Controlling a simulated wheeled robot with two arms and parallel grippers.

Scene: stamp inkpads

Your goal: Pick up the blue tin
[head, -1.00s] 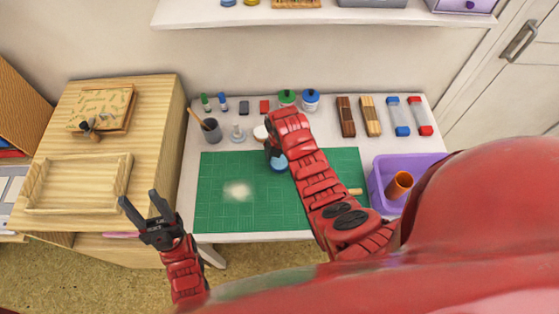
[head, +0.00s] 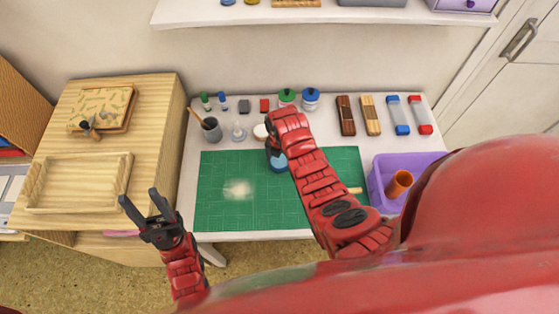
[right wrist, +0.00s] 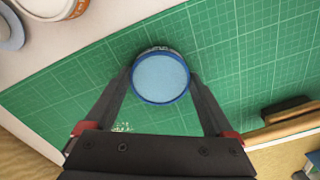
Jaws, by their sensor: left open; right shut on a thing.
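The blue tin (right wrist: 160,78) is round with a light blue top and a darker blue rim. In the right wrist view it sits between the two fingers of my right gripper (right wrist: 161,82), which is shut on it over the green mat. In the head view the blue tin (head: 278,163) shows partly, beside my right arm, which hides the rest. I cannot tell whether it touches the mat. My left gripper (head: 152,212) is open and empty, in front of the table's left side.
The green cutting mat (head: 225,210) has a pale powdery patch and much free room. Pots, small bottles and stamps line the back. A purple bin (head: 378,192) with an orange cup (head: 398,184) is at right. A wooden tray (head: 78,209) lies on the left cabinet.

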